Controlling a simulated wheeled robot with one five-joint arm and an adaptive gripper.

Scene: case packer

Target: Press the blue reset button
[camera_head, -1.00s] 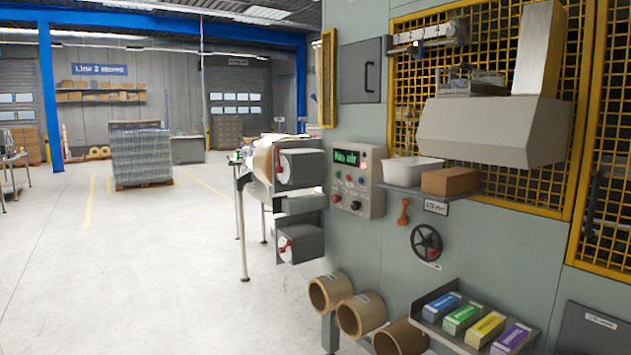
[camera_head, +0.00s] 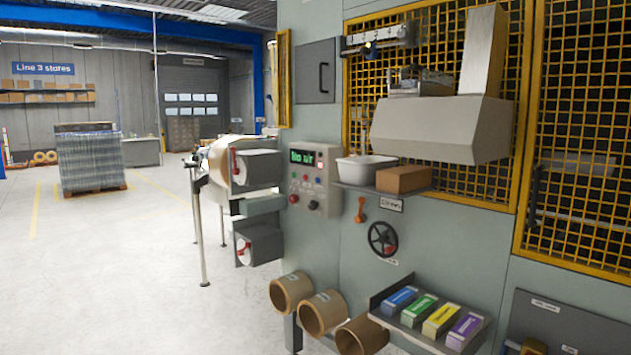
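The grey control panel (camera_head: 329,207) is fixed to the machine's front wall, a little left of its middle. Its green display (camera_head: 302,157) reads "No air". Below the display is a row of small buttons. A small blue button (camera_head: 318,182) appears at the right of this row, but it is too small to read any label. A red button (camera_head: 293,198) and a dark knob (camera_head: 312,204) sit lower on the panel. My gripper is not in view.
Below are a handwheel (camera_head: 383,239), cardboard tubes (camera_head: 291,293) and a tray of coloured boxes. Open floor (camera_head: 110,270) lies left.

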